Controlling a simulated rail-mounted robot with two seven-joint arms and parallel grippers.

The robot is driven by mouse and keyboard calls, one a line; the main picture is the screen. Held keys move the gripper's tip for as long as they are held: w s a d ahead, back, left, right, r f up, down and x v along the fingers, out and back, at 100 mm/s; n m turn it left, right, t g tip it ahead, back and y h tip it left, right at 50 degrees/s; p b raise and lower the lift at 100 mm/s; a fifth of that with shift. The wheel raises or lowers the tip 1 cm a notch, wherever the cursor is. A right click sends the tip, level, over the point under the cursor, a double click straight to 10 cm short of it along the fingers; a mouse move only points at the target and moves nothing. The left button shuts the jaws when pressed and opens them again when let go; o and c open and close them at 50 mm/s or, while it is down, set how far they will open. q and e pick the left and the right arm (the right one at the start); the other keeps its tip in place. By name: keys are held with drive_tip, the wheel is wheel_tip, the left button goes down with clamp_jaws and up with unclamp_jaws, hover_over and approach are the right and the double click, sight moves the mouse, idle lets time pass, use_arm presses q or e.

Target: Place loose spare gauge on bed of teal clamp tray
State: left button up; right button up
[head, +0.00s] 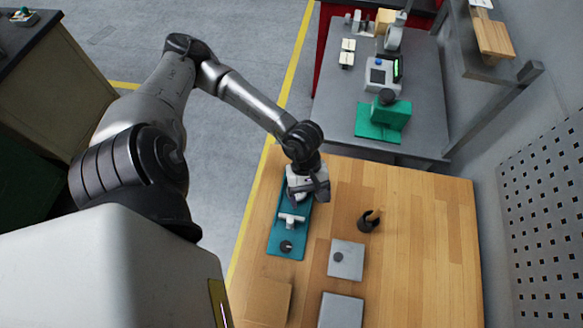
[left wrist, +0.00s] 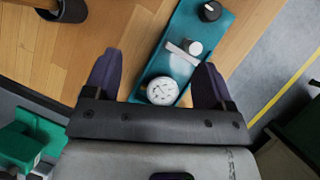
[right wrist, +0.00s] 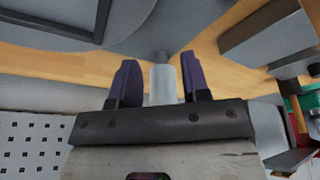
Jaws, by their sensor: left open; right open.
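The teal clamp tray (head: 273,246) lies on the wooden table, with a black knob (head: 286,246) and a white clamp bar (head: 291,218). The tray also shows in the left wrist view (left wrist: 190,20). A round white-faced gauge (left wrist: 162,90) shows over the tray's end beyond the clamp bar, between my left fingers in that view. My left gripper (left wrist: 157,63) is open above the tray, with a visible gap between each finger and the gauge. In the head view the left hand hides the gauge. My right gripper (right wrist: 158,77) is open; a pale grey cylinder (right wrist: 163,85) shows between its fingers.
A dark upright holder (head: 368,222) and a grey plate with a dark knob (head: 346,262) stand right of the tray. Another grey plate (head: 341,311) is nearer. A green fixture (head: 384,122) is on the grey bench behind. The table's right side is clear.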

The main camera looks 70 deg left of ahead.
use_arm(q)
drive_tip(key=w+d+r+n+t+h, duration=0.1)
drive_tip(key=d+r+n+h, duration=0.25)
drive_tip(key=d, duration=0.25)
drive_tip(key=d+r+n+t+h, duration=0.1)
drive_tip(key=d+r+n+h, duration=0.1)
drive_tip(key=d+r+h, duration=0.3)
drive_tip(key=w+d+r+n+t, duration=0.2)
drive_tip(key=w+r+n+t, duration=0.4)
drive_tip(key=n+t, duration=0.8)
drive_tip(key=a+f+n+g+y, duration=0.1)
drive_tip(key=a+f+n+y, duration=0.55)
drive_tip(key=n, duration=0.65)
drive_tip(key=a+f+n+g+y, duration=0.1)
drive_tip(key=a+f+n+y, duration=0.3)
drive_tip(key=n+y, duration=0.7)
use_arm(e)
drive_tip(key=shift+d, duration=0.1)
use_arm(q)
drive_tip(key=s+f+n+g+h, duration=0.1)
drive_tip(key=s+f+n+g, duration=0.2)
drive_tip(key=s, duration=0.1)
drive_tip(key=s+d+f+n+g+h, duration=0.1)
drive_tip(key=s+f+n+g, duration=0.2)
drive_tip(key=s+f+n, duration=0.1)
drive_tip(key=s+f+n+g+h, duration=0.1)
drive_tip(key=s+f+n+g, duration=0.2)
drive_tip(key=s, duration=0.3)
drive_tip(key=shift+d+f+n+g, duration=0.25)
drive_tip(key=shift+g, duration=0.35)
